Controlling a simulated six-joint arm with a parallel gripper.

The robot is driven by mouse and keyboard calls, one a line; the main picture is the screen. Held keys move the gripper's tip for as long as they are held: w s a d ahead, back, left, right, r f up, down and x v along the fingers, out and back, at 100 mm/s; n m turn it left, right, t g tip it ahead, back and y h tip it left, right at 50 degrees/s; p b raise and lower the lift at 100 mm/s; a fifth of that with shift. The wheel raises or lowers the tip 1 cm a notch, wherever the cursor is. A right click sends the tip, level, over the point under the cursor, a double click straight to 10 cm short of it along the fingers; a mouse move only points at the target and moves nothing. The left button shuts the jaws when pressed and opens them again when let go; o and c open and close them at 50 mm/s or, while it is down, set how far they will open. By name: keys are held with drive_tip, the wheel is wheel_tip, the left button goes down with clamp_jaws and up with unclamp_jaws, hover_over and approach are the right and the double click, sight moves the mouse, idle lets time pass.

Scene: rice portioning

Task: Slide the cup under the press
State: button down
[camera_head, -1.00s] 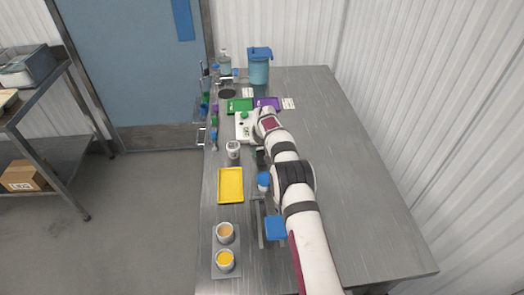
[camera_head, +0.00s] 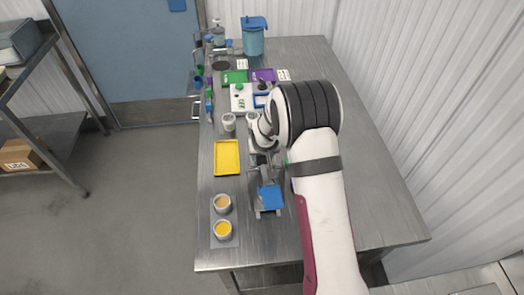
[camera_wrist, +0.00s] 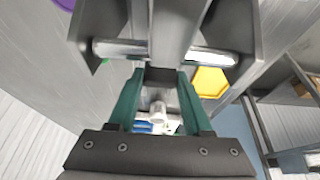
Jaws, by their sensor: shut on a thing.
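My gripper (camera_wrist: 160,82) is shut on a small grey thing between its green fingers, mostly hidden in the wrist view; I cannot tell whether it is a cup. A grey metal upright and crosspiece (camera_wrist: 175,25), which look like part of the press, stand just beyond the fingers. In the head view a metal frame with a blue plate (camera_head: 270,197), seemingly the press, stands below my gripper, partly covered by it. A pale cup (camera_head: 228,121) stands free to the left of my gripper. Two cups with orange (camera_head: 222,205) and yellow (camera_head: 223,230) contents stand at the near left.
A yellow tray (camera_head: 227,157) lies left of the press; it also shows in the wrist view (camera_wrist: 209,82). Green (camera_head: 235,77) and purple (camera_head: 263,75) trays, a white board (camera_head: 241,98) and a blue container (camera_head: 252,40) are farther back. The table's right side is clear.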

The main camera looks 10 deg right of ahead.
drive_tip(key=shift+s+f, duration=0.1)
drive_tip(key=shift+s, duration=0.05)
drive_tip(key=shift+c, duration=1.6)
unclamp_jaws()
drive_tip(key=v, duration=1.5)
drive_tip(key=shift+r, duration=0.4)
drive_tip(key=shift+m+g, duration=0.8)
drive_tip(key=shift+m, duration=0.1)
drive_tip(key=s+r, duration=0.1)
drive_tip(key=s, duration=0.2)
drive_tip(key=s+d+r, duration=0.1)
drive_tip(key=s, duration=0.2)
drive_tip(key=s+r, duration=0.2)
drive_tip(key=s, duration=0.1)
drive_tip(key=shift+s+d, duration=0.25)
drive_tip(key=shift+s, duration=0.1)
drive_tip(key=s+m+g+y, duration=0.1)
drive_tip(key=s+m, duration=0.1)
drive_tip(key=s, duration=0.9)
drive_tip(key=s+a+r+m+g, duration=0.1)
drive_tip(key=s+g, duration=0.1)
drive_tip(key=s, duration=0.9)
drive_tip(key=shift+s+a+r+m+y, duration=0.2)
drive_tip(key=shift+s+a+m+y, duration=0.1)
drive_tip(key=shift+m+y, duration=0.1)
